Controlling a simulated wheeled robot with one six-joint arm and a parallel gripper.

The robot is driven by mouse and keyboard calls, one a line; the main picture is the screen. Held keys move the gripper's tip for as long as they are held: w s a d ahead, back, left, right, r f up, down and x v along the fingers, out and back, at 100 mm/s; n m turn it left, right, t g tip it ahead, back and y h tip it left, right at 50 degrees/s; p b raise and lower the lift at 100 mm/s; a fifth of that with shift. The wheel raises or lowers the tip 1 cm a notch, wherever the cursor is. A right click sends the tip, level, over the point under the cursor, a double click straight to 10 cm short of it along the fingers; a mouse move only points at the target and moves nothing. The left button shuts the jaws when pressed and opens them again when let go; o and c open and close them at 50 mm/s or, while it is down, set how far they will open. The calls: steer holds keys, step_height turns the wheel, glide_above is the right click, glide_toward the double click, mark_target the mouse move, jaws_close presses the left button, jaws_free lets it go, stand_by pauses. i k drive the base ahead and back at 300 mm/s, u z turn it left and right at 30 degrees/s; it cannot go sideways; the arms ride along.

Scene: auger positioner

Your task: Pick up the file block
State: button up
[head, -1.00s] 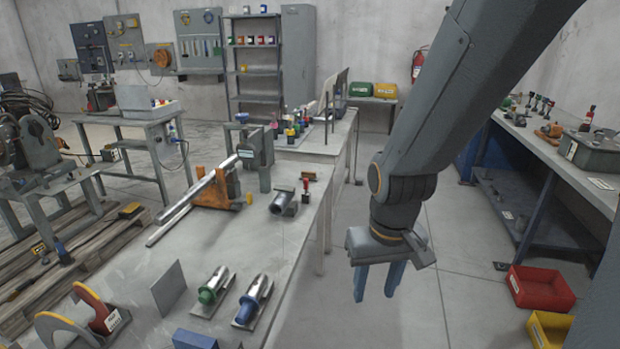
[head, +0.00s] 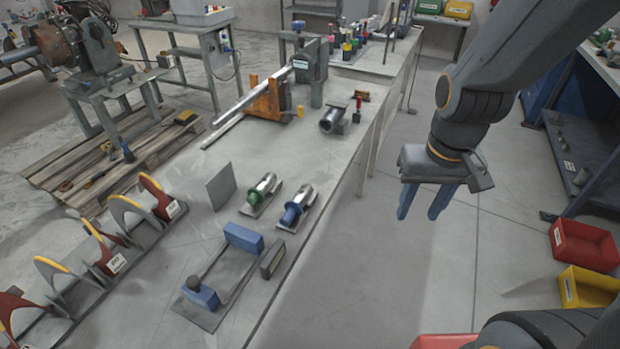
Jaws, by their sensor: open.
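A small dark grey-green block (head: 273,257) lies on the bench top near its right edge, beside a blue-ended frame fixture. It looks like the file block, but it is too small to be sure. My gripper (head: 419,215) hangs to the right of the bench, over the aisle, with its blue fingers pointing down. The fingers are apart with nothing between them. The gripper is well apart from the block, up and to the right of it in the picture.
The blue-ended fixture (head: 246,238) lies left of the block. Two metal cylinders with green (head: 262,190) and blue (head: 297,205) collars lie behind it. Auger flights (head: 107,252) stand at the left. A red bin (head: 584,246) and a yellow bin (head: 590,288) sit at the right.

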mark_target(366, 94)
steer(key=z, duration=0.45)
steer(key=i, duration=0.55)
steer(key=z, duration=0.7)
steer(key=i, duration=1.75)
steer(key=u, duration=1.35)
steer(key=i, duration=0.4)
steer(key=u, duration=0.3)
